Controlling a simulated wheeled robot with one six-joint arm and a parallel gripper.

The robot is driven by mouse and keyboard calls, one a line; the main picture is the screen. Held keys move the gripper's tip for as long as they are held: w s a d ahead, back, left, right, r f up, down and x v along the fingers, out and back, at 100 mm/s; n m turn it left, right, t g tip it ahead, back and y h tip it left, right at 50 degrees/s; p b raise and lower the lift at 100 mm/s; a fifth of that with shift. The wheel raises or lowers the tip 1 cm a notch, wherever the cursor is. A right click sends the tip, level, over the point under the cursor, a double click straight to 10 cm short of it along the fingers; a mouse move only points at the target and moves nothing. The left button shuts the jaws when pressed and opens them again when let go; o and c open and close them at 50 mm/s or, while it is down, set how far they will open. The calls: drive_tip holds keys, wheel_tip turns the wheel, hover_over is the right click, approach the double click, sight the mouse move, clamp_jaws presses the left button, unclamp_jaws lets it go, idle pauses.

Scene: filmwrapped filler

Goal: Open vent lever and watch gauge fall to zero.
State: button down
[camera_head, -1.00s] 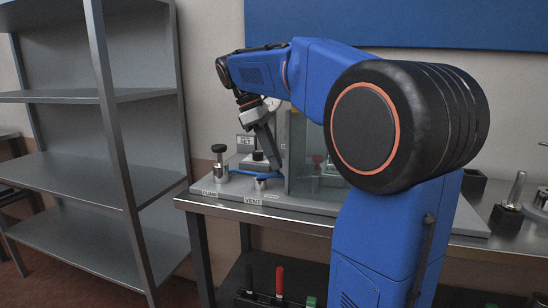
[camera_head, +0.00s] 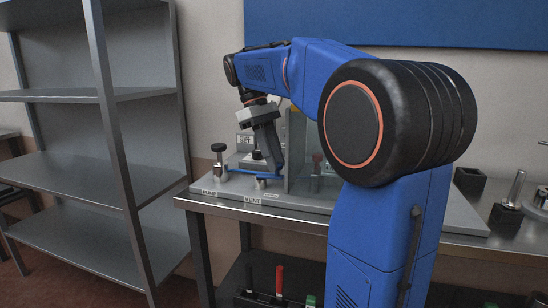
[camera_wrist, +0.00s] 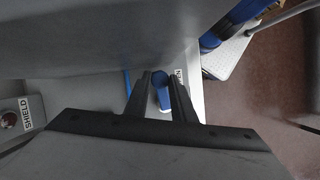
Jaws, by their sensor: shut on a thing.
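The blue vent lever (camera_head: 241,170) lies low over the grey base plate (camera_head: 292,201), behind the VENT label (camera_head: 252,200). My gripper (camera_head: 277,170) reaches down to its right end. In the wrist view, my gripper (camera_wrist: 160,93) has one dark finger on each side of the lever's rounded blue end (camera_wrist: 162,90). It is shut on that end. I see no gauge face in either view; my arm and the clear panel cover part of the rig.
A black-topped pump knob (camera_head: 219,158) stands left of the lever. A clear upright panel (camera_head: 297,145) stands close to my gripper's right. A red-topped part (camera_head: 317,162) is behind it. Metal shelves (camera_head: 85,180) stand at the left. A SHIELD label (camera_wrist: 18,118) shows in the wrist view.

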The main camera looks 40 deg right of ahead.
drive_tip(key=shift+s+a+m+y, duration=0.2)
drive_tip(key=shift+m+y, duration=0.1)
drive_tip(key=shift+m, duration=0.4)
drive_tip(key=c, duration=2.5)
unclamp_jaws()
drive_tip(key=shift+c, duration=0.2)
drive_tip(key=o, duration=1)
